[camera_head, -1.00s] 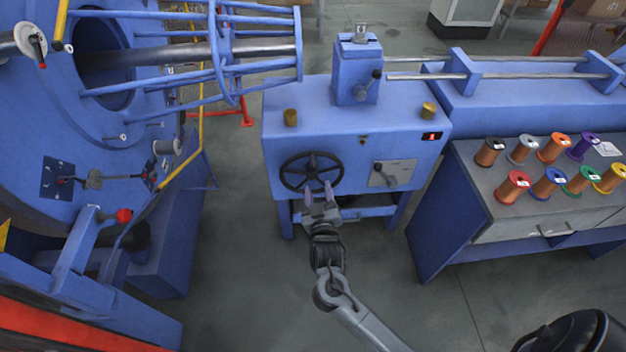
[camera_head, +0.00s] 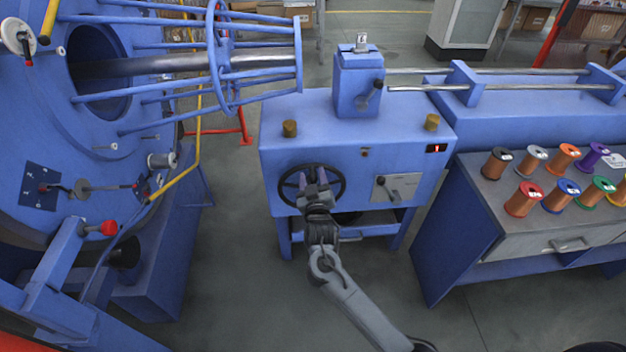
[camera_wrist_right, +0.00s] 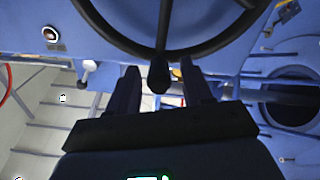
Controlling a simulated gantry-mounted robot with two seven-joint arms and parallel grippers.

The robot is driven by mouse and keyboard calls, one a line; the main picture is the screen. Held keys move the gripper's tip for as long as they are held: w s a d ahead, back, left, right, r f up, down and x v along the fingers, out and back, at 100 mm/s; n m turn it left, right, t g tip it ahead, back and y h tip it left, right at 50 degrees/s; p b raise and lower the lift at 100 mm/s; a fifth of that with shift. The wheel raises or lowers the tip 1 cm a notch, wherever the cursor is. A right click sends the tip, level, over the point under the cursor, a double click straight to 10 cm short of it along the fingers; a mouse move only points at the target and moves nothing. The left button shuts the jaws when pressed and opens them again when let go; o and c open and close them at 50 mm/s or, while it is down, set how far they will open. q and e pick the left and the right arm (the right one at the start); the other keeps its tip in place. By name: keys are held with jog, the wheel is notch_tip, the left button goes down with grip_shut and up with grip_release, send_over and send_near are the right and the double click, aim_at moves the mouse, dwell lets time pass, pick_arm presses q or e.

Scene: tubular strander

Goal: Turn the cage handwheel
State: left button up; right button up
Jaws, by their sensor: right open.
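The cage handwheel (camera_head: 283,191) is a black spoked wheel on the front of the blue machine box. In the right wrist view its dark rim (camera_wrist_right: 110,36) curves across the top, and a dark knob (camera_wrist_right: 158,76) hangs below the rim. My right gripper (camera_head: 313,178) is in front of the wheel and hides its middle and lower part. In the right wrist view the gripper (camera_wrist_right: 161,82) is open, with one finger on each side of the knob. I cannot tell whether either finger touches it. My left gripper is not in view.
A lever plate (camera_head: 397,189) sits right of the wheel on the same panel. The blue cage (camera_head: 260,50) and large drum (camera_head: 45,120) are at the left. A bench (camera_head: 500,220) with several coloured spools stands at the right. The floor in front is clear.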

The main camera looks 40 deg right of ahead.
jog(key=shift+w+d, duration=0.25)
jog(key=shift+w, duration=0.1)
grip_shut()
